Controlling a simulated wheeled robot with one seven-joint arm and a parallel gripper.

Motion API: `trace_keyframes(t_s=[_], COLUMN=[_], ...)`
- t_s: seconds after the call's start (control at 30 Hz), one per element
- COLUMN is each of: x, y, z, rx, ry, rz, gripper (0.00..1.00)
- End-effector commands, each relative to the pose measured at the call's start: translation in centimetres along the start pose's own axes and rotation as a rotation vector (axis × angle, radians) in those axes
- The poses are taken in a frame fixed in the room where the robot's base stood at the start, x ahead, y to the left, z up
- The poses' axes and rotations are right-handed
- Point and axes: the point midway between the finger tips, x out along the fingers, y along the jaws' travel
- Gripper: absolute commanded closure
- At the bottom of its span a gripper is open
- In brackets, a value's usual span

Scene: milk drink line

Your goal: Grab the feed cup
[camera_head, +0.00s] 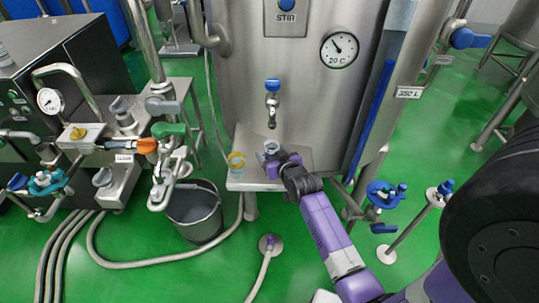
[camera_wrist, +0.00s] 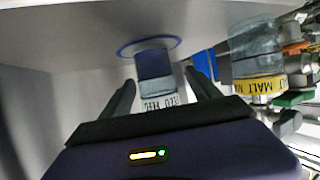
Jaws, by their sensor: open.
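The feed cup (camera_head: 271,147) is a small clear cup on the steel shelf (camera_head: 243,183) in front of the tank, below the tap. In the wrist view the cup (camera_wrist: 155,88) shows a dark blue band and a white label, only partly readable. My gripper (camera_head: 279,160) is at the front of the cup, low over the shelf. In the wrist view my gripper (camera_wrist: 160,92) is open, with one finger on each side of the cup in the picture. I cannot tell whether either finger touches it. The cup's lower part is partly hidden by my gripper in the head view.
A second clear cup with a yellow band (camera_head: 236,161), marked MALT in the wrist view (camera_wrist: 262,84), stands on the shelf to the left. The tap (camera_head: 272,100) hangs above the feed cup. A grey bucket (camera_head: 194,212) and hoses are on the green floor.

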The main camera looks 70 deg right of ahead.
Motion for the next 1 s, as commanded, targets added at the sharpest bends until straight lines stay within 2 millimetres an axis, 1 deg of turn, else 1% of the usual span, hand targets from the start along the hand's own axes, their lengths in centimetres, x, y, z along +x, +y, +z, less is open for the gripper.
trace_keyframes(t_s=[0.03, 0.2, 0.3, 0.4, 0.6, 0.67, 0.7, 0.77, 0.9, 0.97, 1.0], x=[0.7, 3.0, 3.9, 4.2, 4.2, 4.2, 4.2, 4.2, 4.2, 4.2, 4.2], y=[0.2, 0.3, 0.3, 0.3, 0.3, 0.3, 0.3, 0.3, 0.3, 0.3, 0.3], z=[-0.3, -0.3, -0.2, -0.2, -0.2, -0.2, -0.2, -0.2, -0.2, -0.2, -0.2], rx=[0.001, 0.001, 0.001, 0.000, -0.001, -0.001, -0.001, -0.001, -0.001, -0.001, -0.001], ry=[0.001, 0.001, 0.000, 0.000, 0.000, 0.000, 0.000, 0.000, 0.000, 0.000, 0.000], rz=[0.002, 0.001, 0.000, 0.000, 0.000, 0.000, 0.000, 0.000, 0.000, 0.000, 0.000], gripper=[0.28, 0.28, 0.28, 0.28, 0.28, 0.38, 0.46, 0.58, 0.85, 0.97, 1.00])
